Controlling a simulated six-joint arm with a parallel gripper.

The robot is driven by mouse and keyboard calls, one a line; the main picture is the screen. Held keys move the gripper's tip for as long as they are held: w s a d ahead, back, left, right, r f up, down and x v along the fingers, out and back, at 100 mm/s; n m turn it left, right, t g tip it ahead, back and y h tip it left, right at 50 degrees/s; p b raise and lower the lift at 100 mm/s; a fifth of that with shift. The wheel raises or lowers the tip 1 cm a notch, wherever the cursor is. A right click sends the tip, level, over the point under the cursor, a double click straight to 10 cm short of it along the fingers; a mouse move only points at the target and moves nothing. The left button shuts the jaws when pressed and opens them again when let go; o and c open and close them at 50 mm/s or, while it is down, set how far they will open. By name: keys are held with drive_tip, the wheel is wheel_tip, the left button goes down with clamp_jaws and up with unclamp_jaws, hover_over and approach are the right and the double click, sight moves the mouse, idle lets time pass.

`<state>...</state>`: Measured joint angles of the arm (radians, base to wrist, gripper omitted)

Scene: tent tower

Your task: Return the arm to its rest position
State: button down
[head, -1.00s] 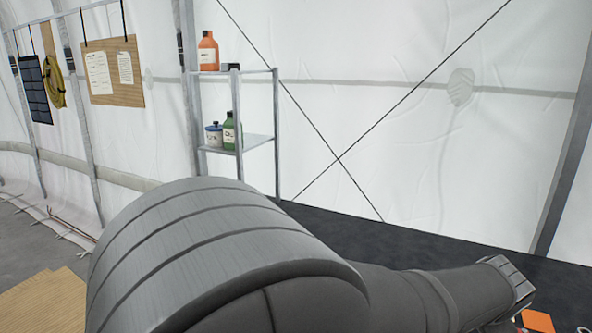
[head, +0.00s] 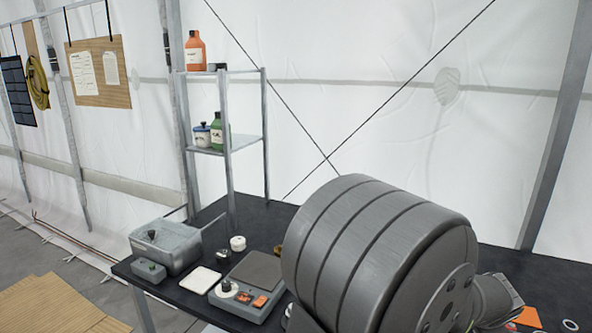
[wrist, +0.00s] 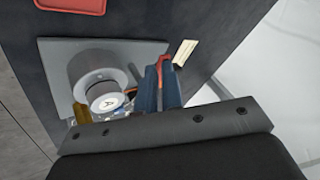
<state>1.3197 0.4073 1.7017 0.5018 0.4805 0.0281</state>
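My arm fills the right of the head view, its large grey ribbed joint in front of the dark table (head: 225,205). My gripper is not seen in the head view. In the wrist view, the dark bolted bar across the bottom seems to be part of my gripper (wrist: 165,126). No fingertips can be made out clearly, so its opening cannot be told. Beyond the bar are a grey plate with a round grey column, a blue upright piece and a red piece, partly hidden.
On the table's left are a grey box-like device (head: 165,247), a white square dish (head: 201,279), a scale-like device (head: 250,285) and a small white jar (head: 237,243). A metal shelf (head: 228,145) holds bottles behind. An orange piece (head: 528,317) lies at far right.

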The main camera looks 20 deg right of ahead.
drive_tip(key=s+n, duration=0.1)
drive_tip(key=s, duration=0.3)
drive_tip(key=s+d+n+t+y, duration=0.1)
drive_tip(key=s, duration=0.2)
drive_tip(key=shift+r+n, duration=0.15)
drive_tip(key=shift+n, duration=0.15)
drive_tip(key=shift+s+d+n+t+y, duration=0.15)
drive_tip(key=shift+s+n+t+y, duration=0.35)
drive_tip(key=shift+n, duration=0.4)
drive_tip(key=shift+s, duration=0.1)
drive_tip(key=s+a+r+n, duration=0.1)
drive_tip(key=s+r, duration=0.5)
drive_tip(key=r, duration=0.2)
drive_tip(key=shift+y, duration=0.3)
drive_tip(key=x, duration=1)
drive_tip(key=shift+w+a, duration=0.4)
drive_tip(key=shift+w, duration=0.45)
drive_tip(key=shift+w+a, duration=0.15)
drive_tip(key=shift+w, duration=0.5)
drive_tip(key=shift+w+a, duration=0.1)
drive_tip(key=shift+w, duration=0.55)
